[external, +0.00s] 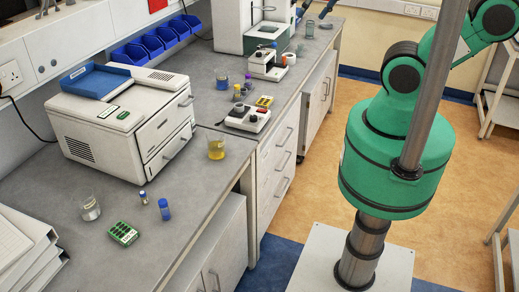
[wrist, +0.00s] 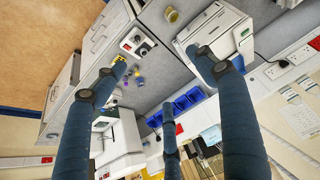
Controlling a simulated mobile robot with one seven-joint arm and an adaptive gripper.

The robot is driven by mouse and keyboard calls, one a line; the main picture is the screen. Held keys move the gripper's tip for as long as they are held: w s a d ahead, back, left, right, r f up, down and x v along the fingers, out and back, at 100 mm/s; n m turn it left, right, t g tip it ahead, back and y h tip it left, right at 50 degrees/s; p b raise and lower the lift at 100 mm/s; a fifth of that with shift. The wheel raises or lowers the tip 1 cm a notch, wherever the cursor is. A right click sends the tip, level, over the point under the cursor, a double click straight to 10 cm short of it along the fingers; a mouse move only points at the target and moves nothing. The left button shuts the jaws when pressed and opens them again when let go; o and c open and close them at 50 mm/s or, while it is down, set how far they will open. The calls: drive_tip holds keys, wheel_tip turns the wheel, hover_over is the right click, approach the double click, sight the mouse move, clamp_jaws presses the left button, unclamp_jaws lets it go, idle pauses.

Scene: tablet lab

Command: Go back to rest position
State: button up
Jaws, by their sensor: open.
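My gripper (wrist: 161,68) shows in the wrist view as long dark blue fingers spread wide apart, with nothing between them. It is open and hangs in front of a tilted view of the bench and wall. In the external view my green arm stands at the right and leaves the picture at the top right corner, so the gripper is out of that view. I see no contact between the fingers and anything on the bench.
Blue bins (external: 153,46) line the wall.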

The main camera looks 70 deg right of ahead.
wheel_tip(320, 180, down, 17)
drive_tip(key=b, duration=1.7)
idle(0.9)
